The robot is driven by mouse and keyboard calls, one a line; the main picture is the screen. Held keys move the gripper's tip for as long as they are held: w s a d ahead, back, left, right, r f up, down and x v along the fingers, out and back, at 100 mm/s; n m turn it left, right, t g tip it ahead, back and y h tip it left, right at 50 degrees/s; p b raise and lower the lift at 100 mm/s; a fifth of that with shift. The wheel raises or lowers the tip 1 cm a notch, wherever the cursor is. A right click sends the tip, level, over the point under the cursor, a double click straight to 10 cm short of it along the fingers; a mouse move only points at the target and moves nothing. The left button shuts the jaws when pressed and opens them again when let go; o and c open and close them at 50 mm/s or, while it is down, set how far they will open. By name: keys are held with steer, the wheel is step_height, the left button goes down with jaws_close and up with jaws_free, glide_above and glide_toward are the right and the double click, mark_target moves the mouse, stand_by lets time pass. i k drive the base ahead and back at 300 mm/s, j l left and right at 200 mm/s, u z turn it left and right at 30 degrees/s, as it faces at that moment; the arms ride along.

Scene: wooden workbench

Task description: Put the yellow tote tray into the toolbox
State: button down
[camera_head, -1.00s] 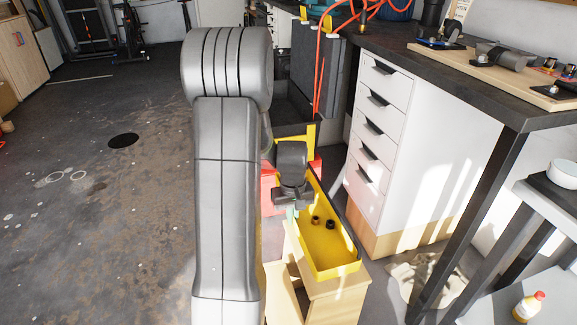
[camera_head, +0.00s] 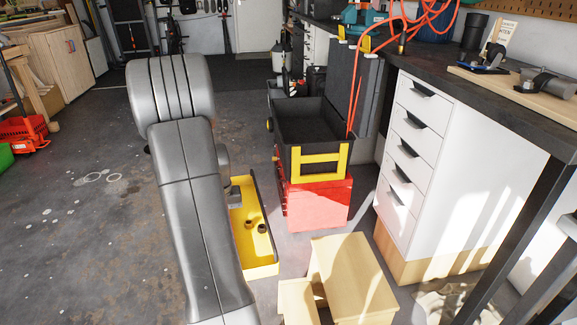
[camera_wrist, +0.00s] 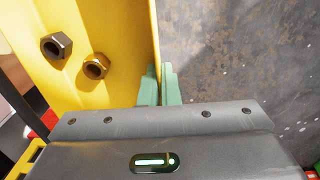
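The yellow tote tray (camera_head: 259,243) hangs above the floor beside my arm in the head view, left of the toolbox. Two dark hex nuts lie in it, clear in the wrist view (camera_wrist: 75,57). My gripper (camera_wrist: 159,85) is shut on the tray's side wall, with a green finger on each side. In the head view my arm hides most of the gripper and the tray's left part. The toolbox (camera_head: 298,162) is an open black bin with a yellow handle at its near end. A red box (camera_head: 318,204) is below it. The bin looks empty.
A light wooden step stool (camera_head: 352,272) stands in front of the red box. A white drawer cabinet (camera_head: 455,165) under the dark workbench is on the right. Orange hose (camera_head: 357,75) hangs near the toolbox's right side.

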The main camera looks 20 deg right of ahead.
mark_target(310, 136)
steer(key=i+j, duration=0.1)
steer(key=j, duration=0.25)
steer(key=i+j, duration=0.15)
steer(key=j, duration=0.15)
steer(key=i+j+z, duration=0.1)
steer(key=j, duration=0.25)
steer(key=i+j, duration=0.1)
steer(key=j, duration=0.25)
steer(key=i+j+z, duration=0.15)
steer(key=i+j, duration=0.25)
steer(key=i, duration=0.2)
steer(key=i+j+z, duration=0.2)
steer(key=i+j, duration=0.25)
steer(key=i+z, duration=0.25)
steer(key=i, duration=1.05)
steer(key=i+l, duration=0.8)
